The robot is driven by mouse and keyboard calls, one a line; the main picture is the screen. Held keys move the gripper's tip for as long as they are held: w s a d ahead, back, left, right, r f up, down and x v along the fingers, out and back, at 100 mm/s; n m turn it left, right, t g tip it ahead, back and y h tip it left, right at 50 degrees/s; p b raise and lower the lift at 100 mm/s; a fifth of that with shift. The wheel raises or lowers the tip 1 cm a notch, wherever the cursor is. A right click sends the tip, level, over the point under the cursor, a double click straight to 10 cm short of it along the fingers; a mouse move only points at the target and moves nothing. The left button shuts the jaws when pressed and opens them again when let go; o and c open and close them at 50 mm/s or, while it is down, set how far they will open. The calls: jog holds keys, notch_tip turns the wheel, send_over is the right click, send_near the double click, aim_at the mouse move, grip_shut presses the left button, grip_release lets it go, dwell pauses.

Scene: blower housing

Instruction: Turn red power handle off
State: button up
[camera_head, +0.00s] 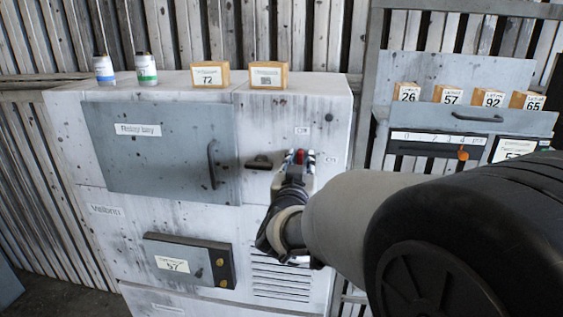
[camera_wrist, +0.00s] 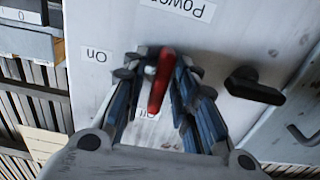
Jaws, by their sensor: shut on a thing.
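The red power handle (camera_wrist: 160,82) shows in the wrist view between the blue-padded fingers of my gripper (camera_wrist: 158,72). My gripper is shut on it. The handle's lower end in that view points at a label (camera_wrist: 148,113) that looks like "Off" and is partly covered. The "On" label (camera_wrist: 96,55) lies to the left, and the "Power" label (camera_wrist: 182,8) is at the top edge. In the head view, the red handle (camera_head: 299,156) shows as a small upright red piece at the tip of my gripper (camera_head: 296,166), on the cabinet front.
A black handle (camera_wrist: 254,86) sits right of the red one in the wrist view. The white cabinet (camera_head: 190,220) has a grey relay bay door (camera_head: 150,165) with a bar handle (camera_head: 212,165). Boxes and bottles stand on top. A grey unit (camera_head: 470,118) stands at the right.

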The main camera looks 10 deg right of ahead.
jog(key=o, duration=0.7)
jog(key=shift+s+a, duration=0.1)
jog(key=v, duration=1.2)
